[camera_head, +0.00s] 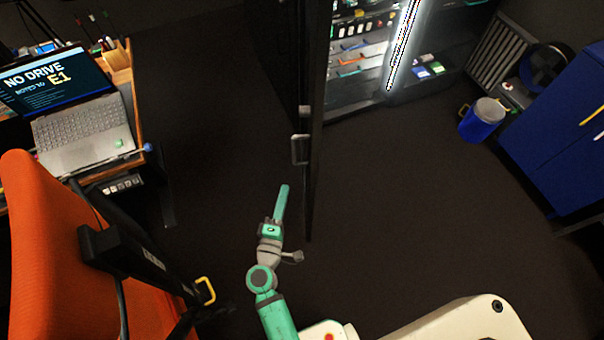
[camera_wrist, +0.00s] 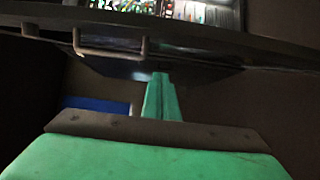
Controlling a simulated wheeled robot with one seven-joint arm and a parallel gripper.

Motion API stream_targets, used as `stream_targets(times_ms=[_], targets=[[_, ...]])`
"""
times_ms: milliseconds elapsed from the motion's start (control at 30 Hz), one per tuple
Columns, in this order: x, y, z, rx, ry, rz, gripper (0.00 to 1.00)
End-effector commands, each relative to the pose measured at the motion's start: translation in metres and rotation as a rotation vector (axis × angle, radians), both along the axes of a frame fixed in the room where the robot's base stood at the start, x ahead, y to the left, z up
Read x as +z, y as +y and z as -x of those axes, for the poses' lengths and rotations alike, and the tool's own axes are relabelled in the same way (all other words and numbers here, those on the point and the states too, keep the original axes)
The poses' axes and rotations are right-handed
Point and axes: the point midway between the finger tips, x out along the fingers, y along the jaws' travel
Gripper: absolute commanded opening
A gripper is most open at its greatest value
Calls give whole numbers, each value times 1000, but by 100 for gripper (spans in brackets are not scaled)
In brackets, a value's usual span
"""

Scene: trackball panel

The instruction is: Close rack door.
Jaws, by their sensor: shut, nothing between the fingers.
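The rack door (camera_head: 318,120) stands open in the head view, seen nearly edge-on as a dark tall panel reaching toward me. Its grey handle (camera_head: 300,149) is on the left face. The rack (camera_head: 360,50) behind it is open, with lit shelves inside. My gripper (camera_head: 283,190) is shut and empty, its green fingers just left of the door and below the handle in the picture. In the wrist view the fingers (camera_wrist: 161,98) point toward the door (camera_wrist: 200,38), and the handle (camera_wrist: 110,47) is at upper left. I cannot tell whether the fingers touch the door.
An orange chair (camera_head: 60,250) and a desk with a laptop (camera_head: 80,130) stand on the left. A blue bin (camera_head: 482,120) and a blue cabinet (camera_head: 560,130) are on the right. The dark floor (camera_head: 400,210) right of the door is clear.

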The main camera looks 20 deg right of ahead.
Motion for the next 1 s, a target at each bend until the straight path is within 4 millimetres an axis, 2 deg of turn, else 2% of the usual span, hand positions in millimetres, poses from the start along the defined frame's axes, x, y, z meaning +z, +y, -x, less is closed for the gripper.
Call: stream_targets(times_ms=[267,667,800,1000], targets=[[3,-4,-25,15,-6,12,0],[3,-46,-88,12,-6,12,0],[2,-66,-81,8,-2,11,0],[2,-81,-76,10,-3,10,0]])
